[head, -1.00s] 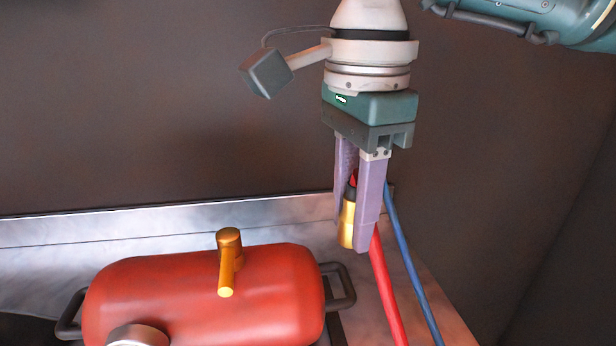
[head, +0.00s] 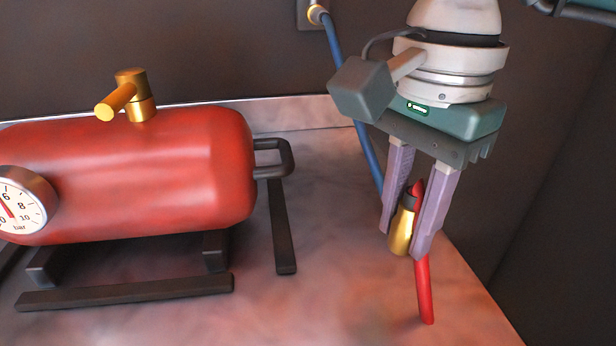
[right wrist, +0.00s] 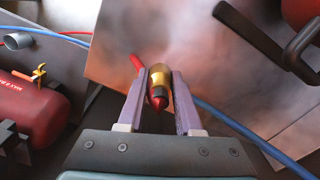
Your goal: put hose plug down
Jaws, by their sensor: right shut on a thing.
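The hose plug (head: 402,228) is a brass-coloured cylinder with a dark collar and a red hose (head: 424,290) beside it. My right gripper (head: 408,236) points down and is shut on the plug, with its two purple fingers on either side. The plug and hose hang over the right part of the metal worktop (head: 330,270); I cannot tell whether they touch it. In the right wrist view the brass plug (right wrist: 159,80) sits between the fingers, its red tip towards the camera. My left gripper is not in view.
A red tank (head: 150,175) with a brass valve (head: 130,95), a gauge (head: 15,205) and black feet stands left on the worktop. A blue hose (head: 350,95) runs from a wall fitting (head: 316,14) behind my gripper. The worktop between tank and gripper is clear.

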